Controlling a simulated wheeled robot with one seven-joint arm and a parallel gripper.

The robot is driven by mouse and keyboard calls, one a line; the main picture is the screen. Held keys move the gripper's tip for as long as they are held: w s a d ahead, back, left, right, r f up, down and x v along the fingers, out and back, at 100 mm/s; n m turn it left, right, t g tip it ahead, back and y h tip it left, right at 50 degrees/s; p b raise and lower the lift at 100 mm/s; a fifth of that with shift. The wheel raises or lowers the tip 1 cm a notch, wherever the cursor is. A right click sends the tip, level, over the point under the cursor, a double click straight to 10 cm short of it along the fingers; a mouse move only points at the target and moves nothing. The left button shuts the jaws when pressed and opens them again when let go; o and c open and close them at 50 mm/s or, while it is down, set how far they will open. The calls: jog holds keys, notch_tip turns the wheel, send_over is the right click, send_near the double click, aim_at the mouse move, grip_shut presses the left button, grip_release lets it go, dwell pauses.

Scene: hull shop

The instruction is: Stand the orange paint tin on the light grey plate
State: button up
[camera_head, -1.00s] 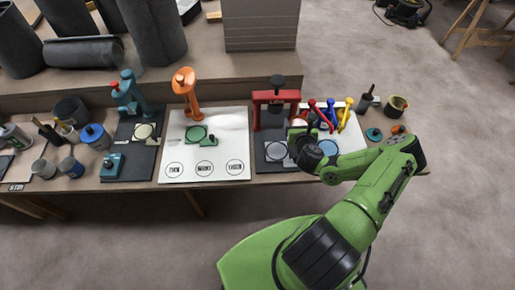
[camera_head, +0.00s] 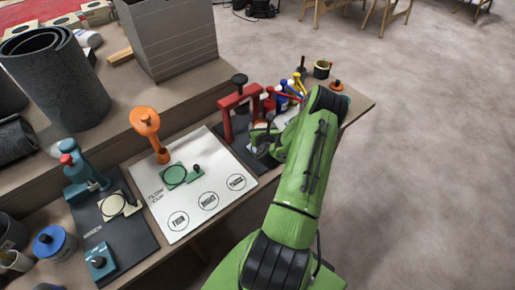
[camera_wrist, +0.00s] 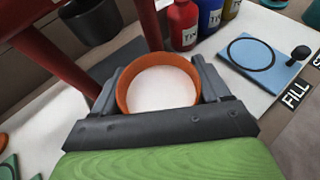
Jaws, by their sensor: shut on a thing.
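In the wrist view, the orange paint tin (camera_wrist: 121,95) is held between the two dark fingers of my gripper (camera_wrist: 160,90). I look down on its round orange rim and white inside. In the head view, my gripper (camera_head: 262,142) is beside the red press frame (camera_head: 226,122), partly covered by my arm. The tin cannot be made out there. The light grey plate cannot be made out in either current view. I cannot tell what lies under the tin.
Posts of the red frame stand close to the tin in the wrist view, with a dark cylinder (camera_wrist: 95,22) nearby. Red (camera_wrist: 182,25), blue (camera_wrist: 209,16) and yellow bottles stand beyond. A blue plate (camera_wrist: 262,62) lies right. A white board (camera_head: 215,180) lies left in the head view.

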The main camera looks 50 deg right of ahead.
notch_tip(320, 180, down, 6)
jog(key=b, duration=0.2)
jog(key=shift+w+r+b, duration=0.1)
jog(key=shift+b, duration=0.3)
jog(key=o, duration=1.2)
jog(key=shift+r, duration=0.1)
